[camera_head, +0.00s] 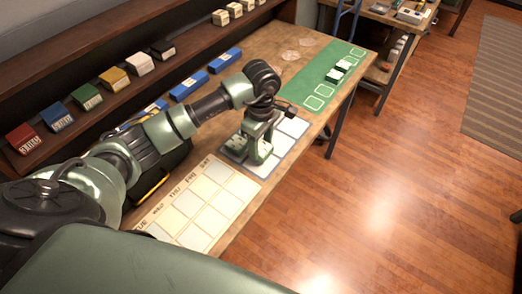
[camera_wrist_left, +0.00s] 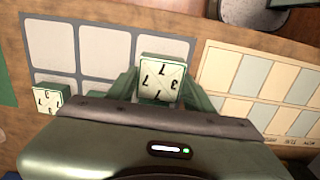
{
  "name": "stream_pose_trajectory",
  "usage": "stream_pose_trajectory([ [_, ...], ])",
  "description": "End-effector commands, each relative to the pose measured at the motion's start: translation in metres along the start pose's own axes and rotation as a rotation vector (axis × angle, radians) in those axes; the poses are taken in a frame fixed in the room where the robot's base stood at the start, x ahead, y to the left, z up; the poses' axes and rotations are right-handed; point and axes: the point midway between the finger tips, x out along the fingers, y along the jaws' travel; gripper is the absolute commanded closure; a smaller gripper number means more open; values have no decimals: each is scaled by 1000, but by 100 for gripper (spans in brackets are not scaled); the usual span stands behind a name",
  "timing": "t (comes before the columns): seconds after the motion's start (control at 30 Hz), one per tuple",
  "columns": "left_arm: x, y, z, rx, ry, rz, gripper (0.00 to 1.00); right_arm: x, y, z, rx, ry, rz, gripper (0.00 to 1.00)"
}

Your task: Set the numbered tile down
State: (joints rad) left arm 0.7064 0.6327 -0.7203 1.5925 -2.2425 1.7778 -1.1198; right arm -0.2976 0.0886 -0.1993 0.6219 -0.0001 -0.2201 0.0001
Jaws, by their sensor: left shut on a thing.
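My left gripper (camera_head: 258,152) is low over a grey board (camera_head: 286,142) with pale square cells on the wooden table. It is shut on a numbered tile (camera_wrist_left: 160,80), a green-sided block with a white face marked with a 3 and 7s. In the left wrist view the tile sits between the fingers at the board's edge nearest the calendar. I cannot tell whether it touches the board. Another numbered tile (camera_wrist_left: 47,98) rests on the board (camera_wrist_left: 104,41) at the left. My right gripper is not in view.
A calendar sheet (camera_head: 206,203) lies beside the board. A green mat (camera_head: 318,88) with green-and-white tiles (camera_head: 341,68) lies further along the table. Blue boxes (camera_head: 189,85) line the back, below a shelf with colored boxes (camera_head: 86,96). Bare board cells show toward the table's front edge.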

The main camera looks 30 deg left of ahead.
Motion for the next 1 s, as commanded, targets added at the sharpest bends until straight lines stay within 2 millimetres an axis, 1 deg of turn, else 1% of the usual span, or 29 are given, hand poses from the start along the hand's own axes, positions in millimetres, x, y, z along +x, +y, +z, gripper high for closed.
stream_pose_trajectory([
  [0.03,2,0,0,0,-1,0,95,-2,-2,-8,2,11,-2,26],
  [0.13,12,0,1,0,-1,-2,95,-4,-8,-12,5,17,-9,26],
  [0.3,38,0,1,0,-1,-1,95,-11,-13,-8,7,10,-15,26],
  [0.4,46,0,1,0,-1,0,95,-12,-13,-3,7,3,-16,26],
  [0.67,47,0,0,1,0,2,95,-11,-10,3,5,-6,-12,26],
  [0.77,51,1,0,1,1,2,95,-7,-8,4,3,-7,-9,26],
  [0.8,50,0,0,1,0,2,39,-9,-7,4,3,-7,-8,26],
  [0.83,49,0,0,1,0,2,31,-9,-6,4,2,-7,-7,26],
  [0.87,49,0,0,1,0,1,26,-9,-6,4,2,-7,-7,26],
  [1.0,49,0,0,1,0,1,26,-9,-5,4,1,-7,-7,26],
])
